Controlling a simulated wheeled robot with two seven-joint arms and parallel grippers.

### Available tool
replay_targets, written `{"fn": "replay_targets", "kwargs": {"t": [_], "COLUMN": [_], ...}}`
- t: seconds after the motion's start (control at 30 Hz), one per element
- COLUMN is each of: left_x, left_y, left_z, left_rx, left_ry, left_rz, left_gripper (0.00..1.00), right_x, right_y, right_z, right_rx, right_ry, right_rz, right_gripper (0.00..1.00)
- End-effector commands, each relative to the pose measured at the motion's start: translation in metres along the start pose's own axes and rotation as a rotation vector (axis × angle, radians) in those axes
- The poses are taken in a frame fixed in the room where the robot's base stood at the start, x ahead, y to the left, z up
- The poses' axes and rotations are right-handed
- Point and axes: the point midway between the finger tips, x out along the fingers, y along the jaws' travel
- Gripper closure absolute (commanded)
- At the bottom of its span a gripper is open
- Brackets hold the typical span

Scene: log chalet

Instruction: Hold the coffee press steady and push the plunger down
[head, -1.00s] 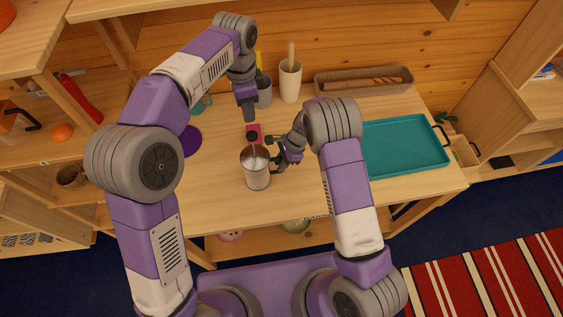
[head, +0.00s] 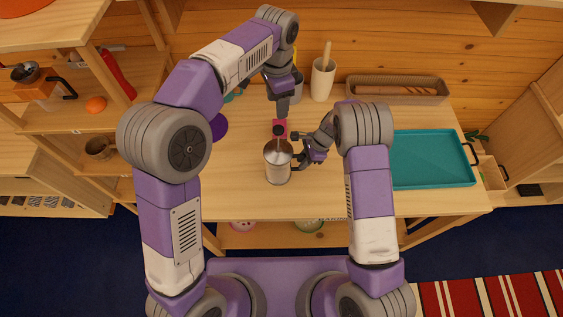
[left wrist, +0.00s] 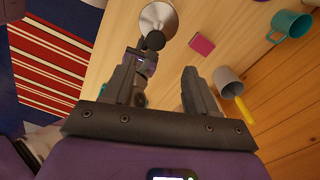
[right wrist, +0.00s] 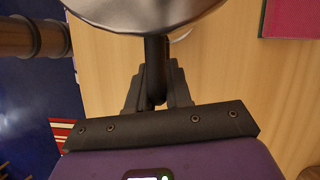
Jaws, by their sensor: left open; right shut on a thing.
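The coffee press (head: 278,168) stands upright on the wooden table, a metal pot with a round lid. Its plunger rod stands up from the lid with a dark knob (head: 279,133) on top. In the left wrist view the lid (left wrist: 160,17) and knob (left wrist: 153,41) show beyond my fingers. My right gripper (head: 298,159) is shut on the press's dark handle (right wrist: 156,75), at the right side of the pot. My left gripper (head: 281,112) is open and empty, pointing down above the table, apart from the knob and higher up in the head view.
A pink box (head: 279,123) lies behind the press. A grey mug (left wrist: 228,82), a teal mug (left wrist: 291,24) and a white utensil cup (head: 322,80) stand at the back. A teal tray (head: 432,158) lies at right, and a long basket (head: 398,90) behind it. Table front is clear.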

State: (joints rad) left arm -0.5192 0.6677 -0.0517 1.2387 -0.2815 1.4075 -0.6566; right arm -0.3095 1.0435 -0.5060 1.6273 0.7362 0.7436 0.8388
Motion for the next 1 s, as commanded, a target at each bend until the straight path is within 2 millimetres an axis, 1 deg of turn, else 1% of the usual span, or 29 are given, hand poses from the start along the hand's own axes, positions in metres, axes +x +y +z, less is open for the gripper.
{"fn": "replay_targets", "kwargs": {"t": [0.2,0.3,0.4,0.5,0.67,0.77,1.0], "left_x": [0.002,0.002,0.003,0.004,0.010,0.021,0.056], "left_y": [0.004,0.005,0.006,0.007,0.007,0.007,0.008], "left_z": [0.001,0.001,0.001,0.001,0.001,0.002,0.002], "left_rx": [-0.352,-0.489,-0.590,-0.652,-0.683,-0.682,-0.680], "left_ry": [0.000,0.000,0.000,0.001,-0.001,-0.003,-0.004], "left_rz": [0.000,0.000,0.000,0.000,0.000,0.001,0.002], "left_gripper": [0.43,0.43,0.43,0.43,0.43,0.43,0.43], "right_x": [0.000,0.000,0.000,0.000,0.000,0.000,0.000], "right_y": [0.000,0.000,0.000,0.000,0.000,0.000,0.000], "right_z": [0.000,0.000,0.000,0.000,0.000,0.000,0.000], "right_rx": [-0.001,-0.001,-0.001,-0.001,-0.001,-0.001,-0.001], "right_ry": [0.001,0.001,0.001,0.001,0.001,0.001,0.000], "right_rz": [0.000,0.000,0.000,0.000,0.000,0.000,0.000], "right_gripper": [1.00,1.00,1.00,1.00,1.00,1.00,1.00]}}
